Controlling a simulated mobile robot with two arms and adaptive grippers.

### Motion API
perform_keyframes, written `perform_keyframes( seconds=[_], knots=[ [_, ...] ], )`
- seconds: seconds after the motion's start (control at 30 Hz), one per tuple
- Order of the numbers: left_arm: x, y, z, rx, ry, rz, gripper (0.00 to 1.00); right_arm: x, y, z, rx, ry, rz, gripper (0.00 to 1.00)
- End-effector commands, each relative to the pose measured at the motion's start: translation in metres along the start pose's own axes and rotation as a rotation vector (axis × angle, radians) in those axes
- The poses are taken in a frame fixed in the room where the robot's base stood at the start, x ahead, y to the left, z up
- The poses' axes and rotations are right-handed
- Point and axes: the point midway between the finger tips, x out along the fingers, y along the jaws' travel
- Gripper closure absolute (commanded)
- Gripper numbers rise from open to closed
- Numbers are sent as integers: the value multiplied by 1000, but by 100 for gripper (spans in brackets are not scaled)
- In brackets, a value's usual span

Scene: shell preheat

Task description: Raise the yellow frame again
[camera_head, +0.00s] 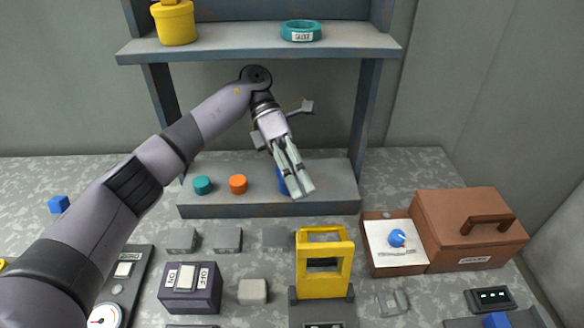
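The yellow frame (347,268) stands upright at the front centre, on a dark grey base (293,306). Its top bar and open middle show. My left gripper (302,192) points down over the low shelf at the back, behind and above the frame and apart from it. Its two pale fingers lie close together in this view. A blue object (282,184) is partly hidden behind them; I cannot tell whether they touch or hold it. My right gripper is not in view.
Teal (203,185) and orange (238,184) pieces sit on the low shelf (270,207). An ON/OFF switch box (190,287) stands left of the frame. A tray with a blue knob (397,238) and a brown lidded box (468,232) stand right. The upper shelf (240,42) overhangs the back.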

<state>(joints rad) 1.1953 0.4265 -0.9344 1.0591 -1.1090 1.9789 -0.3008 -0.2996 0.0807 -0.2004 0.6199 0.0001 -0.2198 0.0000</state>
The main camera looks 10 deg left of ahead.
Motion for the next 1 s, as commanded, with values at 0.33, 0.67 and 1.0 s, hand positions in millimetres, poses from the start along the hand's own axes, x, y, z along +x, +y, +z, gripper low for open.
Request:
perform_keyframes(
  seconds=[0.33, 0.67, 1.0],
  knots=[
    [-36, -1, 1, 1, 5, -1, 70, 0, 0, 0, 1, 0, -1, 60],
    [-40, -1, 0, 3, 3, -2, 70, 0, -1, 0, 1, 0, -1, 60],
    [-40, -1, 0, 3, 3, -2, 70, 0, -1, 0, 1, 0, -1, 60]
  ],
)
